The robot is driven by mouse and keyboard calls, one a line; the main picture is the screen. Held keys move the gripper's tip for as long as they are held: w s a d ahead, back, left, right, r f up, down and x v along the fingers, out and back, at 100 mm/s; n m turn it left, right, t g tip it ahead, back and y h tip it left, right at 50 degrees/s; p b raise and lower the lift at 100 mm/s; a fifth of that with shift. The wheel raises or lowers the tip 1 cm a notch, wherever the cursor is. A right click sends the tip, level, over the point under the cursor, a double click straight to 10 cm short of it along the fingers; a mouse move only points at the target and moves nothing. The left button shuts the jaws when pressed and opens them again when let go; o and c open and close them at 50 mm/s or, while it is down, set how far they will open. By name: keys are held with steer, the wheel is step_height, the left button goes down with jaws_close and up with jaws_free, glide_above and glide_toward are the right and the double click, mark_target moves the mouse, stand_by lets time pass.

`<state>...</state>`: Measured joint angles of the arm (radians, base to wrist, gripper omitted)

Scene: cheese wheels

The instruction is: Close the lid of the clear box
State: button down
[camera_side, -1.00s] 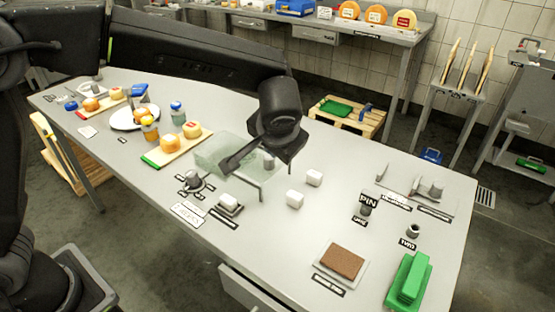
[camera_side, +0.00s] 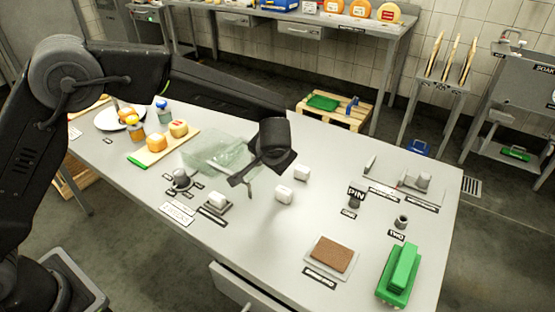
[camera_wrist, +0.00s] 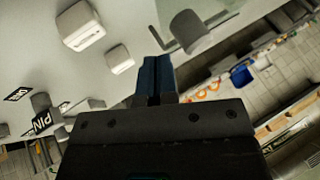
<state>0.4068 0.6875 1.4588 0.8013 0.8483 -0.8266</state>
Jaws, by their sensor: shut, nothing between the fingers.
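The clear box (camera_side: 205,150) is a pale green see-through shape on the grey table, right of the board with the orange wheels. Its lid cannot be told clearly from its walls; my gripper hides the box's right part. My gripper (camera_side: 236,182) is at the box's near right side, fingers pointing down and left. I cannot tell whether it touches the box. In the wrist view my gripper (camera_wrist: 157,62) has its blue fingers together with nothing between them. A clear panel edge (camera_wrist: 160,42) lies just beyond the tips, beside a grey cylinder (camera_wrist: 188,27).
Two white blocks, one nearer (camera_side: 284,195) and one farther (camera_side: 301,172), stand right of my gripper. A small dark stand with a white block (camera_side: 217,200) and a grey knob (camera_side: 181,178) lie in front of the box.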

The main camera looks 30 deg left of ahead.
steer(key=shift+w+a, duration=0.15)
steer(key=shift+a, duration=0.75)
glide_above(227, 154)
steer(key=shift+a, duration=0.1)
